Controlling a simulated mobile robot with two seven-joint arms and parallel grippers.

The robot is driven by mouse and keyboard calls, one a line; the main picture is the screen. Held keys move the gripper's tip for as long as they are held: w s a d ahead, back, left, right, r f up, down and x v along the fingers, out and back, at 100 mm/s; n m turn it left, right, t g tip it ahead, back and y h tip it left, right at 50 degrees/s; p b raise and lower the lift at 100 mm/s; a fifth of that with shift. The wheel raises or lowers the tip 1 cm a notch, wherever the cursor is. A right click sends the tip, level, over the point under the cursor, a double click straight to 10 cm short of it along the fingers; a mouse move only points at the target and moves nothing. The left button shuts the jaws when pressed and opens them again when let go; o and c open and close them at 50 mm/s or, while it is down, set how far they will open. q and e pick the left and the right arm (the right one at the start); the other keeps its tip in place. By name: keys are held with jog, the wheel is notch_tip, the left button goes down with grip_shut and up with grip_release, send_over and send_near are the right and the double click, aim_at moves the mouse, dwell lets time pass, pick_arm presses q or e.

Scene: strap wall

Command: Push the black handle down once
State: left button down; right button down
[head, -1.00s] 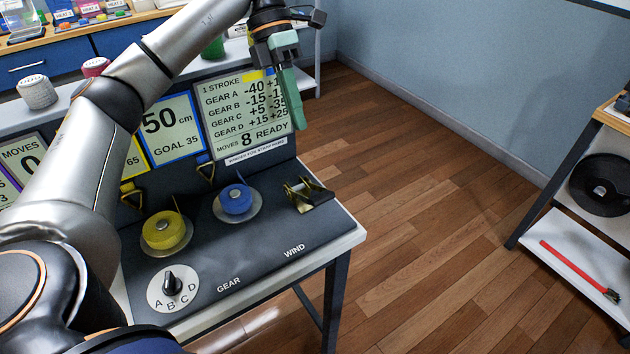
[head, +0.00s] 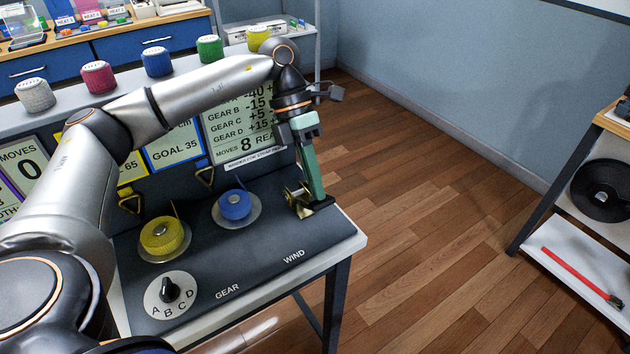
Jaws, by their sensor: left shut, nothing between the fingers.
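The black handle (head: 322,207) sits with its brass bracket (head: 296,199) at the back right corner of the dark panel, behind the word WIND. My left gripper (head: 317,194) is shut and empty and points down. Its green fingertips are right at the handle and hide part of it. I cannot tell whether they touch it or are just above it. My right gripper is not in view.
A yellow spool (head: 161,236), a blue spool (head: 235,205) and a lettered dial (head: 170,290) share the panel. The display (head: 242,128) stands upright behind, partly hidden by my arm. Open floor (head: 430,220) lies to the right.

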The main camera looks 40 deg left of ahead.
aim_at(324, 208)
pick_arm(q)
jog(key=shift+s+d+f+y, duration=0.2)
jog(key=shift+d+f+y, duration=0.15)
jog(key=shift+y, duration=0.15)
jog(key=f, duration=0.1)
jog(key=d+f, duration=0.1)
jog(key=f+b, duration=0.1)
jog(key=shift+s+d+t, duration=0.3)
jog(key=shift+s+d, duration=0.05)
jog(key=shift+d, duration=0.05)
jog(key=shift+s+d+f, duration=0.15)
